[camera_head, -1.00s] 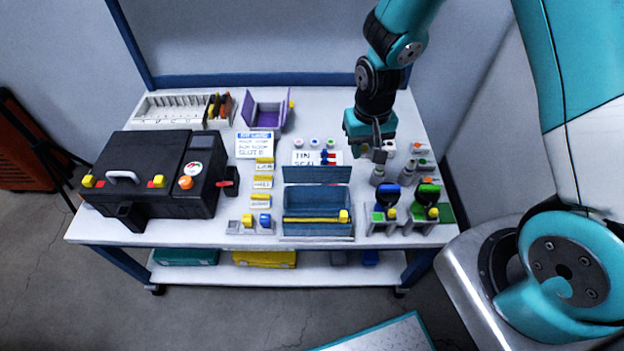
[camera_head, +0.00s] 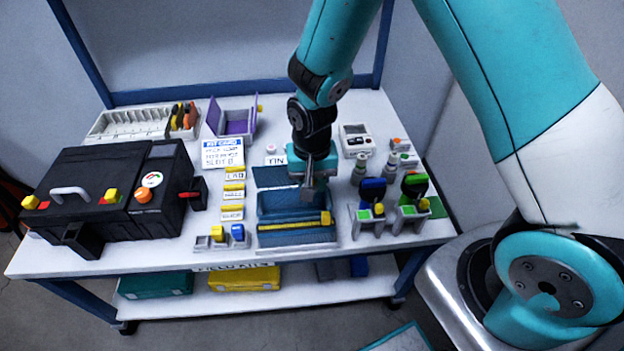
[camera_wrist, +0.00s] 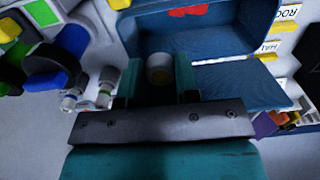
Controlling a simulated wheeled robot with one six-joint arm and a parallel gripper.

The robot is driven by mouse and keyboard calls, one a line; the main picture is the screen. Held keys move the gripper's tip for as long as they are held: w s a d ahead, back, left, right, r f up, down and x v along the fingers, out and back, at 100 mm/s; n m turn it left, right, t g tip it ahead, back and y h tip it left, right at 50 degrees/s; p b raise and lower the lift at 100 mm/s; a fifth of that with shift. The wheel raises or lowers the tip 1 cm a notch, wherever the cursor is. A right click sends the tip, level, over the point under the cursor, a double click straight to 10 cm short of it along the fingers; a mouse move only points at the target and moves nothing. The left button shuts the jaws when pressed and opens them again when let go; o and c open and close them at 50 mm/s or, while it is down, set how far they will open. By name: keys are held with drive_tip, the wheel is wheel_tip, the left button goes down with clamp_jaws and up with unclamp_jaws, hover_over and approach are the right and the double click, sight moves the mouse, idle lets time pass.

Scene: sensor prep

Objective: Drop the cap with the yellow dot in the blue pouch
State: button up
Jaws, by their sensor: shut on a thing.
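The blue pouch (camera_head: 290,238) is an open blue box with its lid raised, at the front middle of the table, with a yellow strip along its front. It also shows in the wrist view (camera_wrist: 222,33). My gripper (camera_head: 308,192) is over the right part of the pouch. In the wrist view my gripper (camera_wrist: 158,84) is shut on a small pale round cap (camera_wrist: 158,66), held between the two fingers with the pouch beyond. I cannot make out a dot colour on it. The head view does not show this cap. Another cap (camera_head: 271,149) stands behind the pouch.
Right of the pouch are stands with blue and green handled tools (camera_head: 372,190) and small bottles (camera_head: 360,168). A black case (camera_head: 100,195) fills the left. A purple holder (camera_head: 232,122) and a slotted tray (camera_head: 125,122) are at the back. Yellow-tabbed labels (camera_head: 233,193) line the pouch's left.

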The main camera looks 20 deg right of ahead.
drive_tip(key=shift+f, duration=0.1)
drive_tip(key=o, duration=1.2)
drive_tip(key=shift+r+p, duration=3.2)
drive_tip(key=shift+r, duration=0.3)
drive_tip(key=shift+r, duration=0.1)
drive_tip(key=s+a+r+n+y+p, duration=0.1)
drive_tip(key=s+a+r+n+p, duration=0.2)
drive_tip(key=r, duration=0.7)
drive_tip(key=s+a+r+n+y+p, duration=0.15)
drive_tip(key=s+r, duration=0.25)
drive_tip(key=r, duration=0.6)
drive_tip(key=s+r+n+y+p, duration=0.1)
drive_tip(key=s+r+n, duration=0.5)
drive_tip(key=s+r, duration=0.4)
drive_tip(key=shift+s+r+y+p, duration=0.25)
drive_tip(key=shift+s+y+p, duration=0.15)
drive_tip(key=shift+s, duration=0.4)
